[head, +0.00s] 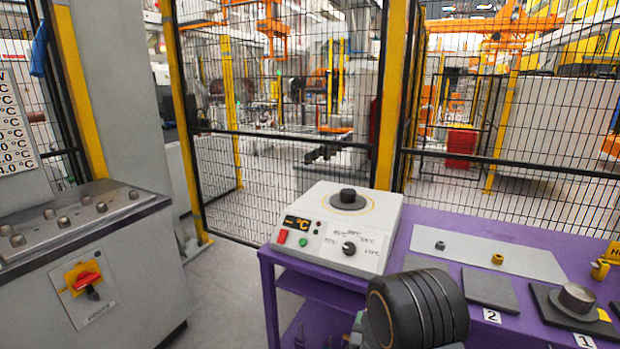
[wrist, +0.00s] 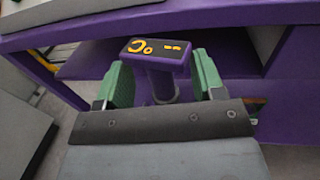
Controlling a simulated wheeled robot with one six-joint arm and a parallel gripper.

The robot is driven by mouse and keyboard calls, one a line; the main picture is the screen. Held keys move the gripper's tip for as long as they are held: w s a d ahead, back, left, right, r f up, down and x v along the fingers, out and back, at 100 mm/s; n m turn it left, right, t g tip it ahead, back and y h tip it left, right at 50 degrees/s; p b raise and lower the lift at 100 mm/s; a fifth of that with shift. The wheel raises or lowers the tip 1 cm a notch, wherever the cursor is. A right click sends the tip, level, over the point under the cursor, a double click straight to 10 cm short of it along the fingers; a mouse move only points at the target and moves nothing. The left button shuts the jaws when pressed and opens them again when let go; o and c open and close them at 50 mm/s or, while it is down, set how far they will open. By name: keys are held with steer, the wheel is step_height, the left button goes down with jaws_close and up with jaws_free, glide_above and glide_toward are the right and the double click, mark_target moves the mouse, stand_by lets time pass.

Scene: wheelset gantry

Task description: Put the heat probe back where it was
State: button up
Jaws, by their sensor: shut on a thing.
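The heat probe (wrist: 165,82) is a purple device with a dark display on top showing orange marks. It stands between the two green finger pads of my gripper (wrist: 163,84) in the wrist view, and the gripper is shut on it. The purple bench (wrist: 60,35) lies just beyond it, its edge crossing the top of the wrist view. In the head view the bench (head: 400,262) fills the lower right, and my dark arm hides part of its front. I cannot make out the probe clearly in the head view.
On the bench stand a white heater (head: 330,215) with a dial, a pale strip (head: 465,250) with small parts, and dark plates (head: 490,290) marked 1 and 2. A yellow holder (head: 600,269) is at the right edge. A grey control cabinet (head: 120,270) stands left; mesh fencing is behind.

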step_height(320, 180, up, 17)
steer(key=p, duration=1.1)
steer(key=shift+r+p, duration=0.15)
steer(key=shift+p, duration=0.15)
